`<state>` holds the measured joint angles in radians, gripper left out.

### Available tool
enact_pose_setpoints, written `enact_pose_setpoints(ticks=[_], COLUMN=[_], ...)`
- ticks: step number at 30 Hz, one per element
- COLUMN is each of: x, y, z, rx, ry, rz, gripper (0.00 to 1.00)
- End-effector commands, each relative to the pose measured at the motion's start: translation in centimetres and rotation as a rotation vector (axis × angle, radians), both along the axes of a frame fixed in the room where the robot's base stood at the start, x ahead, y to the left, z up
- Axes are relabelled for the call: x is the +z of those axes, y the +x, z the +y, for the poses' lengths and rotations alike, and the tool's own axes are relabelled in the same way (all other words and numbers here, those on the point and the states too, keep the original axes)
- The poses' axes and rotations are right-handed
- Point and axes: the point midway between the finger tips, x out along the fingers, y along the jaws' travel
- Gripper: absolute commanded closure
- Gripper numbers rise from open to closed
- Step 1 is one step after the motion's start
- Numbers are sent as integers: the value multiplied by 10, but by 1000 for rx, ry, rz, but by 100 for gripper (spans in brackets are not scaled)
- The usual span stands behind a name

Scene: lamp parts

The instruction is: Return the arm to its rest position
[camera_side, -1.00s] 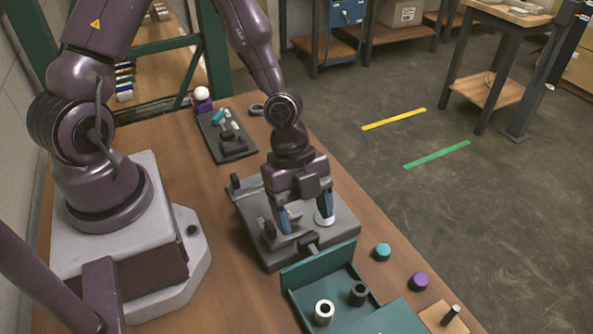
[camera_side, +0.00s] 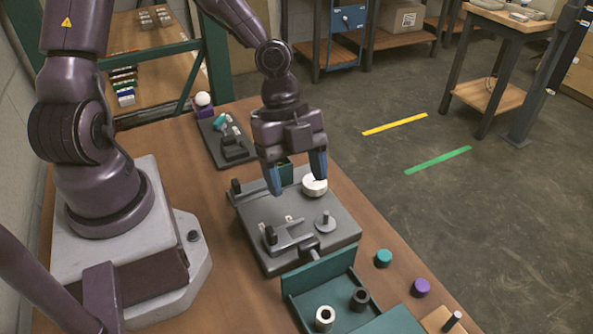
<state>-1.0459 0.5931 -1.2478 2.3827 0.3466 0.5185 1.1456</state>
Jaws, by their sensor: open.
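My gripper (camera_side: 296,180) is open and empty, with blue fingers pointing down above the back part of the grey work plate (camera_side: 335,240). A white round part (camera_side: 314,187) shows right by the right fingertip; I cannot tell whether they touch. In front of it, a grey disc with an upright peg (camera_side: 325,222) sits on the plate. A grey clamp-like lever (camera_side: 290,238) lies at the plate's front left. A small green piece (camera_side: 286,173) shows between the fingers, partly hidden by the gripper.
A teal tray (camera_side: 338,309) holds a white ring (camera_side: 324,317) and a dark ring (camera_side: 359,298). A teal cap (camera_side: 383,258) and a purple cap (camera_side: 421,287) stand at the table's right edge. A dark tray (camera_side: 226,145) and a white ball (camera_side: 203,99) are behind.

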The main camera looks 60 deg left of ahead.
Motion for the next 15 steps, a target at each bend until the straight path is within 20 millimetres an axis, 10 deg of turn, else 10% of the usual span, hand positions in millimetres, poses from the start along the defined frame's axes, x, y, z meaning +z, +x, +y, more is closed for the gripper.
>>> enact_pose_setpoints(ticks=[8, 15], x=[-3, -12], y=[-9, -34], z=[3, 56], rx=[174, 666], ry=[14, 253], rz=[121, 354], gripper=[32, 32])
